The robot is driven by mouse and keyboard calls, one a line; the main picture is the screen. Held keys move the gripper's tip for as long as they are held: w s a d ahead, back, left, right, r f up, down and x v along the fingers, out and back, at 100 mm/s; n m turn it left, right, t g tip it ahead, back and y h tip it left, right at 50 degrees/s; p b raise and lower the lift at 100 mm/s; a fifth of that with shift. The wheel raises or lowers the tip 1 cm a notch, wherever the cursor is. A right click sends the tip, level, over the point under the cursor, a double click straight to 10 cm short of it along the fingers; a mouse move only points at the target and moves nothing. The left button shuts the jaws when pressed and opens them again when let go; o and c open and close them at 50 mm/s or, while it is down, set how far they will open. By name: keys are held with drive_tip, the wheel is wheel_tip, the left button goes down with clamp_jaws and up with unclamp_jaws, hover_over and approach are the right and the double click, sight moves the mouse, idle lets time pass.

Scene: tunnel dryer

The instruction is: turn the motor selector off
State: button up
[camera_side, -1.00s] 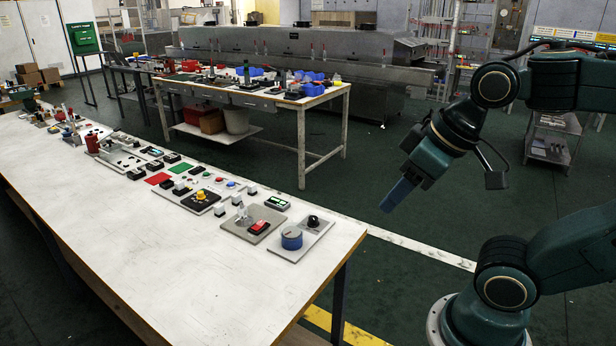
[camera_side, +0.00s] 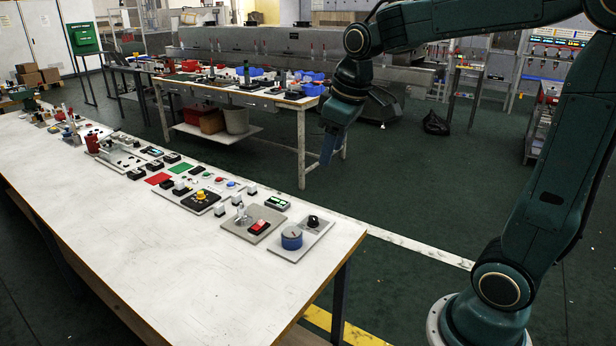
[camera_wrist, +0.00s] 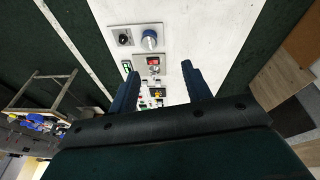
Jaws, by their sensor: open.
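Several controls stand on the white bench, and I cannot read which one is labelled as the motor selector. A black knob (camera_side: 313,221) and a blue round knob (camera_side: 291,238) share a light plate at the near right end. They also show in the wrist view as the black knob (camera_wrist: 123,38) and the blue knob (camera_wrist: 149,40). A yellow knob (camera_side: 201,195) sits on a plate further left, and the yellow knob (camera_wrist: 158,93) shows between my fingers in the wrist view. My gripper (camera_side: 326,158) is open and empty, high and apart from the controls.
A red rocker switch (camera_side: 259,227) and a small green display (camera_side: 277,203) lie beside the knobs. The bench (camera_side: 130,240) is bare along its near side. A second table (camera_side: 300,104) with bins stands behind. Open floor lies right of the bench.

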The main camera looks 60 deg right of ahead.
drive_tip(key=w+d+f+n+g, duration=0.1)
drive_tip(key=w+d+f+g, duration=0.1)
drive_tip(key=w+d+f, duration=0.65)
drive_tip(key=n+g, duration=0.1)
hover_over(313, 218)
wheel_tip(313, 218, down, 10)
drive_tip(key=shift+f+n+y, duration=0.25)
drive_tip(key=shift+n+y, duration=0.05)
wheel_tip(313, 218, down, 14)
drive_tip(key=shift+r, duration=0.1)
drive_tip(key=shift+c, duration=0.2)
drive_tip(key=c, duration=1)
